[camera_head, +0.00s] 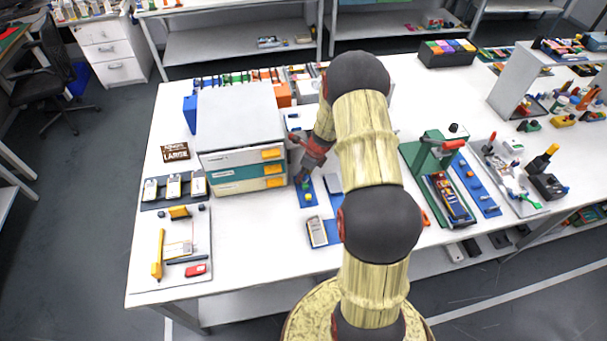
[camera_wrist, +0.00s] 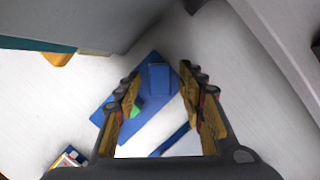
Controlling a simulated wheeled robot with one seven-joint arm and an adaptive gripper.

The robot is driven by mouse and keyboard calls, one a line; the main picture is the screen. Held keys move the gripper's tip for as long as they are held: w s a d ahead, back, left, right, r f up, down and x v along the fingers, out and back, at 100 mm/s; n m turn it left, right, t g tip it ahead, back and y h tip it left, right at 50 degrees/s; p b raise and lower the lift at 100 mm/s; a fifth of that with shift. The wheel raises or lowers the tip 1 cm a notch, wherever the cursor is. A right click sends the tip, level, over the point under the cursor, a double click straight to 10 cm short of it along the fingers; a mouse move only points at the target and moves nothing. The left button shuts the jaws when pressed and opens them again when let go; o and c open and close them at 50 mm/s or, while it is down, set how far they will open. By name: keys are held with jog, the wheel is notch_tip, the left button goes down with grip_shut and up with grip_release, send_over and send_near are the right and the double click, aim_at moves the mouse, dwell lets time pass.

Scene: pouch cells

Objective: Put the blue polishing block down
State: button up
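A small blue block (camera_wrist: 159,77) shows in the wrist view, between and just beyond my fingertips, on or just above a flat blue board (camera_wrist: 126,108). I take it for the polishing block. The board has a green knob (camera_wrist: 137,110) on it. My gripper (camera_wrist: 160,76) is open, with a visible gap between each finger and the block. In the head view my gripper (camera_head: 302,180) is low over the table beside the drawer unit, above the blue board (camera_head: 308,199). The block cannot be made out there; my gripper and arm cover that spot.
The drawer unit (camera_head: 240,130) stands close on the left. A grey meter (camera_head: 317,232) lies on a blue mat (camera_head: 334,233) in front. A green press (camera_head: 430,160) stands to the right. White table surface (camera_head: 265,240) is clear at the front left.

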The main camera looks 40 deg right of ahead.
jog(key=p+v, duration=0.2)
jog(key=v, duration=1)
jog(key=shift+r, duration=0.15)
dwell(0.3)
